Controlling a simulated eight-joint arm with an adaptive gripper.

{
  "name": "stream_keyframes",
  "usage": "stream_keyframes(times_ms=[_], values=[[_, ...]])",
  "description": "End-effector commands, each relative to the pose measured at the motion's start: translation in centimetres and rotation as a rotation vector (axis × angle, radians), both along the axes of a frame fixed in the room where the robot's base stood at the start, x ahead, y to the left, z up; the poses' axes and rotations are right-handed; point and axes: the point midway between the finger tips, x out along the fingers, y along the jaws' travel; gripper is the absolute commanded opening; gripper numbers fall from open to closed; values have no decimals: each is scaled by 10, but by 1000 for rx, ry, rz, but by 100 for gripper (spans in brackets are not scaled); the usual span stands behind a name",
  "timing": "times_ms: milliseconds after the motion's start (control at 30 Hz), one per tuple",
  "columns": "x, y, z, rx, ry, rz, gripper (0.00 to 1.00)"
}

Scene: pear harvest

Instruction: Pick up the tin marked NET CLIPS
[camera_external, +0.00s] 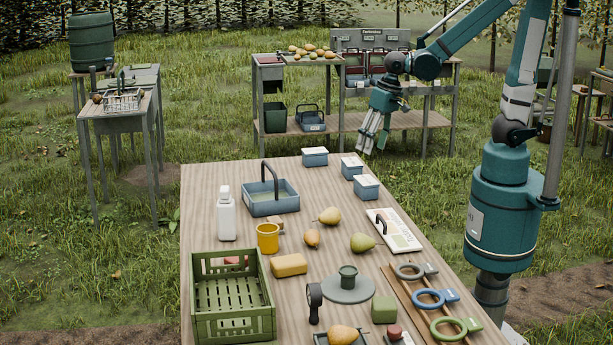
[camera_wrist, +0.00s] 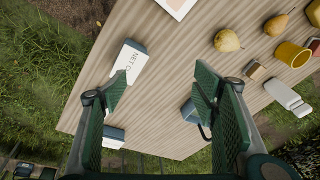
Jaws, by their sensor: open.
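In the external view my gripper (camera_external: 370,146) hangs above the far right part of the table. Three similar tins stand below it: one at the far edge (camera_external: 315,157), one in the middle (camera_external: 351,169) and one nearer (camera_external: 366,188). Their lettering is too small to read there.
A clipboard (camera_external: 397,232), pears (camera_external: 328,216) and a yellow cup (camera_external: 268,238) lie nearer the camera. A green crate (camera_external: 232,327) is at the front left.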

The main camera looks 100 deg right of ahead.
Motion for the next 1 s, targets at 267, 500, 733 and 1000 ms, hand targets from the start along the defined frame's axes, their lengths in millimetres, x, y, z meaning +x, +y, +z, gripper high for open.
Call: stream_keyframes(times_ms=[267,500,733,1000], values=[[4,-30,-38,44,64,-176,59],[3,-54,-72,79,120,-330,59],[-1,-75,-103,106,169,-462,59],[-5,-84,-120,119,196,-535,59]])
